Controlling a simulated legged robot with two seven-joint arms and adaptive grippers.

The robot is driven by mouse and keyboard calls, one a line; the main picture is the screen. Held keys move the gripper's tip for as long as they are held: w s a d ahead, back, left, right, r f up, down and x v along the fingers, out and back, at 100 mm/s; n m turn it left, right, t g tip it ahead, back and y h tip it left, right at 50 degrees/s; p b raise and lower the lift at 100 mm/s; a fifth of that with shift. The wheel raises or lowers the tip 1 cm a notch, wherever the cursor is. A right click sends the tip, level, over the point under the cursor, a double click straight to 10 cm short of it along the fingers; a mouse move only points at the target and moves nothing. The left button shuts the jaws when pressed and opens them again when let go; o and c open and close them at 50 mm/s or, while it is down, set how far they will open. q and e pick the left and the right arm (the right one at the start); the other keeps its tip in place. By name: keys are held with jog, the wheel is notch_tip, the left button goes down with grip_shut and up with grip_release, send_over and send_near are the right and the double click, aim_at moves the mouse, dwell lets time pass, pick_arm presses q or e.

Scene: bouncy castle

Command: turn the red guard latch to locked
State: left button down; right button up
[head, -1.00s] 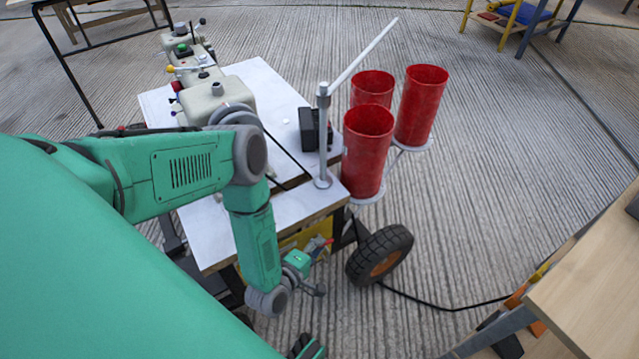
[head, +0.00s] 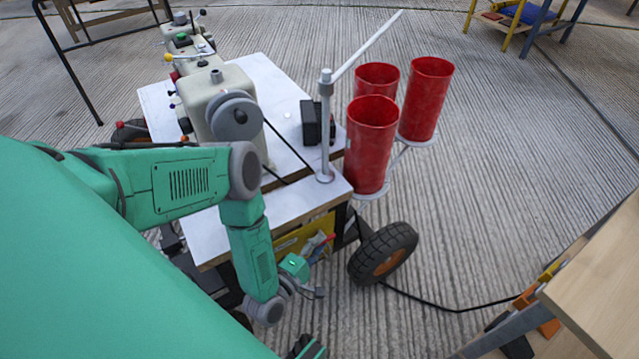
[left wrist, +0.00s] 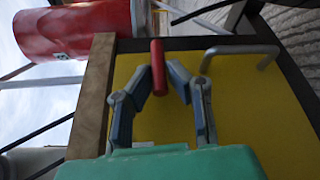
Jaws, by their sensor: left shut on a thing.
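The red guard latch (left wrist: 158,68) shows in the left wrist view as a short red bar in front of a yellow panel (left wrist: 240,110). My left gripper (left wrist: 164,84) has its two fingers closed on the bar, one on each side. In the head view the left gripper (head: 318,248) is at the front of the cart, below its white top, and the latch (head: 329,239) shows as a small red tip at the fingers. Whether the latch stands at locked cannot be read.
A wheeled cart with a white top (head: 285,85) carries a cream machine (head: 205,95) and a post with a white arm (head: 326,130). Red tubes (head: 371,145) stand right of the post, above a black wheel (head: 383,253). A metal handle (left wrist: 240,54) is beside the latch. A wooden table (head: 600,285) is at right.

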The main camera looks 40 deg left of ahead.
pick_arm(q)
jog(key=c, duration=1.6)
grip_release()
jog(key=shift+a+f, duration=0.15)
jog(key=shift+a, duration=0.1)
jog(key=shift+o, duration=0.2)
jog(key=shift+s+d, duration=0.15)
jog(key=shift+s, duration=0.4)
jog(key=s, duration=1.1)
jog(key=shift+a+r, duration=0.2)
jog(key=shift+r, duration=0.1)
